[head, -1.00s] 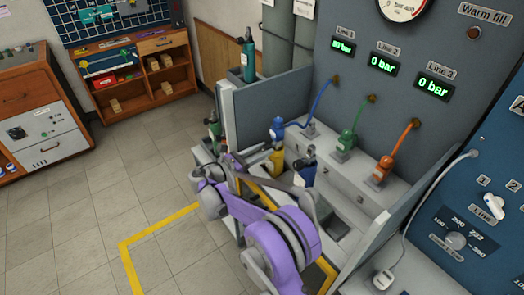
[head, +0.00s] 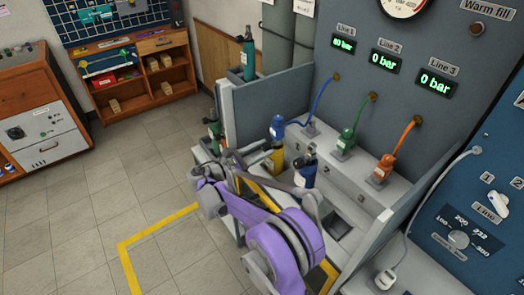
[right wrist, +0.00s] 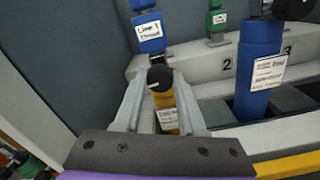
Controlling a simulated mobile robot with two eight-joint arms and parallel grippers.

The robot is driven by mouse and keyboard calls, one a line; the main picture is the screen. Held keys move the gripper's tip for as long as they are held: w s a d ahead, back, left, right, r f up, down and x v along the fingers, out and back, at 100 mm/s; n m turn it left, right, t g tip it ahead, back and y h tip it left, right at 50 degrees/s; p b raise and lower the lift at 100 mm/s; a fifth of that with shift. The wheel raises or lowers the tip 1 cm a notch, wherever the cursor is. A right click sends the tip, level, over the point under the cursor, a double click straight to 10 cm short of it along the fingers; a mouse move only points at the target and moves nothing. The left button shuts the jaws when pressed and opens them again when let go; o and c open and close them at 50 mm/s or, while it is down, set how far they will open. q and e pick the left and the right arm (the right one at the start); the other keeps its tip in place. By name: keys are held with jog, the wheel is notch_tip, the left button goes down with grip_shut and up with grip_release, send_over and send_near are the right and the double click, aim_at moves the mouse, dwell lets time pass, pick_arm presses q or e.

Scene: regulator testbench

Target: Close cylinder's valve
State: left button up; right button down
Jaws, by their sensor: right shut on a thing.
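A yellow cylinder stands in the first bay of the bench, seen in the head view (head: 277,160) and the right wrist view (right wrist: 167,114). Its black valve knob (right wrist: 160,78) is on top. My right gripper (right wrist: 160,92) is shut on this knob, with one pale finger on each side. In the head view my purple right arm hides part of the bench front. The blue Line 1 connector (head: 278,128) is above and behind the yellow cylinder. The Line 1 display (head: 343,43) is lit, while Lines 2 and 3 read 0 bar. My left gripper is not in view.
A dark blue cylinder (head: 306,172) stands just right of the yellow one. Green (head: 345,142) and orange (head: 382,169) connectors sit farther right on the ledge. The grey side wall (head: 262,112) bounds the bay at the left. The tiled floor at left is clear.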

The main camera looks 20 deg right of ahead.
jog(key=m, duration=0.4)
jog(key=shift+m+b, duration=0.3)
jog(key=shift+b, duration=0.05)
jog(key=m, duration=0.4)
jog(key=shift+m, duration=0.3)
jog(key=m, duration=0.5)
jog(key=shift+f+m, duration=0.1)
jog(key=shift+m, duration=2.3)
jog(key=shift+c, duration=2.4)
grip_release()
jog(key=v, duration=1.1)
jog(key=shift+b, duration=0.3)
